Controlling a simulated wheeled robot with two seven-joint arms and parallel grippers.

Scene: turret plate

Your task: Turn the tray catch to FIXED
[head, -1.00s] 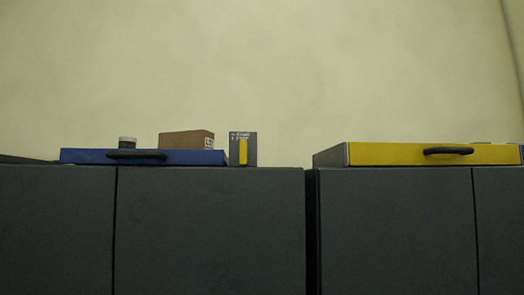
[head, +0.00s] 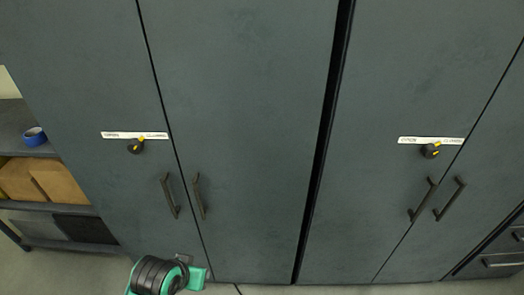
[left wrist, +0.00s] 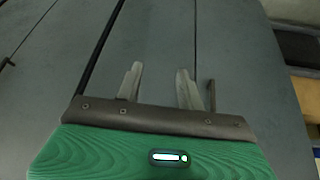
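No tray or tray catch shows in the views of this moment. In the head view, two dark knobs with yellow marks sit on the cabinet doors, a left knob (head: 136,146) and a right knob (head: 431,151), each under a white label strip whose words are too small to read surely. My left gripper (left wrist: 160,85) shows in the left wrist view with its two fingers apart and nothing between them, in front of grey cabinet doors. A green and black part of my arm (head: 165,276) shows at the bottom of the head view. My right gripper is not visible.
Tall grey cabinet doors (head: 240,110) fill the head view, with dark bar handles (head: 170,196) (head: 422,199) standing out. An open shelf unit at the left holds a blue roll (head: 34,136) and brown boxes (head: 40,182). Drawers (head: 502,263) are at the lower right.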

